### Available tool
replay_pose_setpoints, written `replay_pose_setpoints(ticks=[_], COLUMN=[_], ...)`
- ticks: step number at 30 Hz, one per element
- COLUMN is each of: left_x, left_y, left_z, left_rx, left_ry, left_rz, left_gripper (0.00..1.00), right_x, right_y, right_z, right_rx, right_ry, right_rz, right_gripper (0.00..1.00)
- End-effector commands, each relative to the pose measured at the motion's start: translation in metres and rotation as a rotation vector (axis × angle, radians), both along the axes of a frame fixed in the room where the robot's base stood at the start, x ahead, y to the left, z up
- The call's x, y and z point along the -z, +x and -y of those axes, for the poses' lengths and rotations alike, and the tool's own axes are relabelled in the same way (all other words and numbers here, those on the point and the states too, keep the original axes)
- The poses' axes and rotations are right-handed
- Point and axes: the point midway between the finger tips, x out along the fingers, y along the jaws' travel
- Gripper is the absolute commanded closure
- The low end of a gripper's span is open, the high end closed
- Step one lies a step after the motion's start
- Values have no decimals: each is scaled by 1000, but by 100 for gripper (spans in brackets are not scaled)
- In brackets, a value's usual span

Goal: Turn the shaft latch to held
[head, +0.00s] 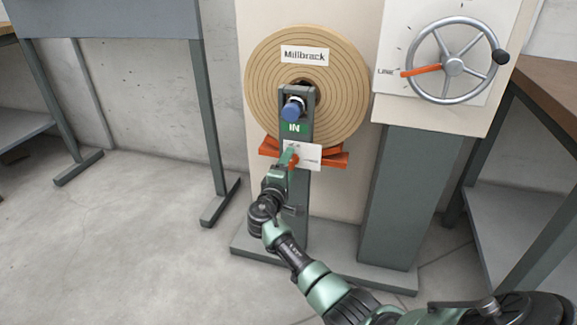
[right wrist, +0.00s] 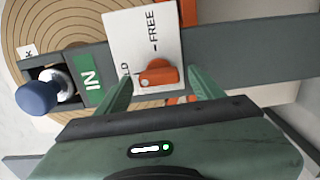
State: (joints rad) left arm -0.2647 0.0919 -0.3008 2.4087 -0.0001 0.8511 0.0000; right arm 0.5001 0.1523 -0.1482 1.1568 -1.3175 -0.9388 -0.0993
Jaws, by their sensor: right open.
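The shaft latch is a small orange knob (right wrist: 159,74) on a white plate (right wrist: 145,35) marked FREE, with a second word partly hidden. I cannot tell for sure which mark it points to. In the head view the plate (head: 313,156) sits on the grey post below the green IN label. My right gripper (right wrist: 160,88) is open, with one green finger on each side of the knob and gaps between. In the head view my right gripper (head: 286,162) is at the plate and partly covers the latch. My left gripper is not in view.
Above stands a large tan spiral roll (head: 347,85) labelled Millbrack, with a blue-ended shaft knob (head: 293,109) in front. Orange supports (head: 335,160) lie behind the plate. A handwheel (head: 455,62) with an orange pointer is at upper right. The floor (head: 130,240) at left is clear.

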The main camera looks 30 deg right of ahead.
Motion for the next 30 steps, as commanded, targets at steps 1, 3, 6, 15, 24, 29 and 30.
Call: replay_pose_setpoints(ticks=[1, 3, 6, 15, 24, 29, 30], left_x=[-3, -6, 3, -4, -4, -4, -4], left_y=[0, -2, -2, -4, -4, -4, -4], left_z=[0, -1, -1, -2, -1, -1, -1], left_rx=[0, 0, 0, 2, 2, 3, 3], left_ry=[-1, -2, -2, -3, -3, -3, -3], left_rz=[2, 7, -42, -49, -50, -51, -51], left_gripper=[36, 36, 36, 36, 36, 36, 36], right_x=[0, -1, -2, 0, 1, 1, 1], right_y=[-2, -8, -19, -46, -50, -50, -50], right_z=[-3, -10, -23, -55, -59, -59, -59], right_rx=[-1, -2, -2, -2, -1, -1, -1], right_ry=[1, 2, 3, 0, -1, 0, -1], right_rz=[-2, -1, -3, -1, -2, -1, -2], right_gripper=[33, 33, 33, 33, 33, 33, 33])
